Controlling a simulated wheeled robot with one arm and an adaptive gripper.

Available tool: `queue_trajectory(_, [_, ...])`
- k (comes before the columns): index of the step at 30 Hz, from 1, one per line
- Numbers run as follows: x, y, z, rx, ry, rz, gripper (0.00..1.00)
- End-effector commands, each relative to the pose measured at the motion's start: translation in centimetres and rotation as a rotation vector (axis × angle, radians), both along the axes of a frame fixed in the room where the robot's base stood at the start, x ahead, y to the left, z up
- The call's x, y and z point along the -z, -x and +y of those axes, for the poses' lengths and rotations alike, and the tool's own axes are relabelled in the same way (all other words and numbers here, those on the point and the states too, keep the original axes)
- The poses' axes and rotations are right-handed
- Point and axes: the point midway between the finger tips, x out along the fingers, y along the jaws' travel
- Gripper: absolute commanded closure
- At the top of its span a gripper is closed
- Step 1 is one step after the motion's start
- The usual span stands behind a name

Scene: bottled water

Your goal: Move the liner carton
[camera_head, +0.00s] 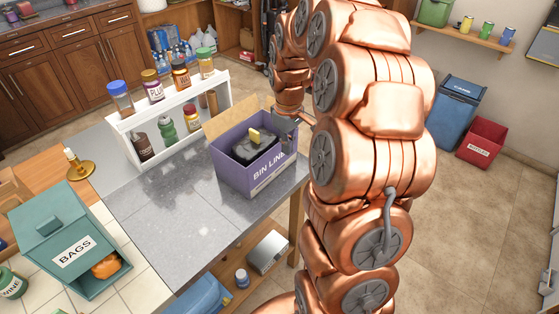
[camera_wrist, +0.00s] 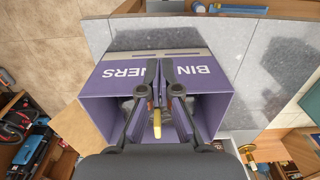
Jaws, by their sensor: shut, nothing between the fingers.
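The liner carton (camera_head: 228,168) is an open purple box lettered "BIN LINERS", upright on the grey counter, with a tan flap raised. In the wrist view the carton (camera_wrist: 208,73) spans the middle, its lettering upside down. My gripper (camera_wrist: 159,66) reaches over the carton, fingers together and empty, in front of the lettered wall. Whether the fingers touch that wall cannot be told. A yellow piece (camera_wrist: 158,123) shows between the fingers' bases. In the head view the end of my arm is at the carton's right side, and a dark shape fills the carton's opening.
A white rack (camera_head: 165,163) with several jars and bottles stands close behind the carton. A teal BAGS box (camera_head: 60,232) is at the left. The grey counter (camera_head: 165,220) is bare in front. A blue bin (camera_head: 455,115) and red bin (camera_head: 480,143) stand right.

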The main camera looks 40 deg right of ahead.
Motion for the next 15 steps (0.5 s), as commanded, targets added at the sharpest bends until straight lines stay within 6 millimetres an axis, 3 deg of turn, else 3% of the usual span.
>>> queue_trajectory(3, [0.3,-0.4,-1.1,-0.001,0.002,-0.004,1.00])
queue_trajectory(8, [1.3,-0.4,-1.3,-0.003,0.001,0.001,1.00])
queue_trajectory(15, [4.5,-0.4,-1.2,-0.002,0.001,0.002,1.00])
